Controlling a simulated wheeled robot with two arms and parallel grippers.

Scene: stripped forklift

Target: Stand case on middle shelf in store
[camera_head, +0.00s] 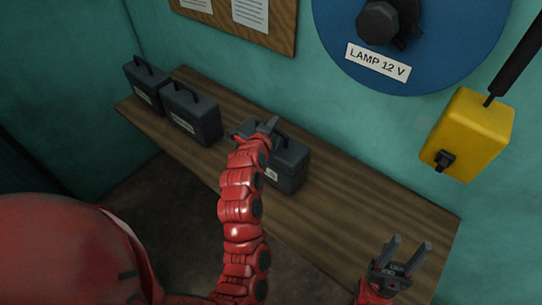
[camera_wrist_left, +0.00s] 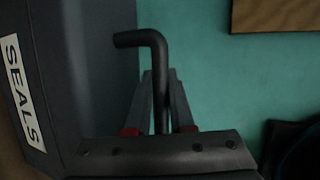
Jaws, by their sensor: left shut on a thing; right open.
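A dark case (camera_head: 289,168) with a handle is on or just above the wooden shelf (camera_head: 365,195); I cannot tell whether it touches the wood. My left gripper (camera_head: 256,130) is at its top, and in the left wrist view the left gripper (camera_wrist_left: 160,105) is shut on the bent handle (camera_wrist_left: 158,60). There the case (camera_wrist_left: 75,60) carries a label reading SEALS and appears turned on its side in the picture. My right gripper (camera_head: 405,255) is open and empty over the shelf's near right end.
Two similar dark cases, one at the far left end (camera_head: 146,88) and one beside it (camera_head: 191,115), stand upright on the shelf. A blue disc (camera_head: 440,50) labelled LAMP 12 V and a yellow box (camera_head: 470,135) are above the right part. The shelf's right part is bare.

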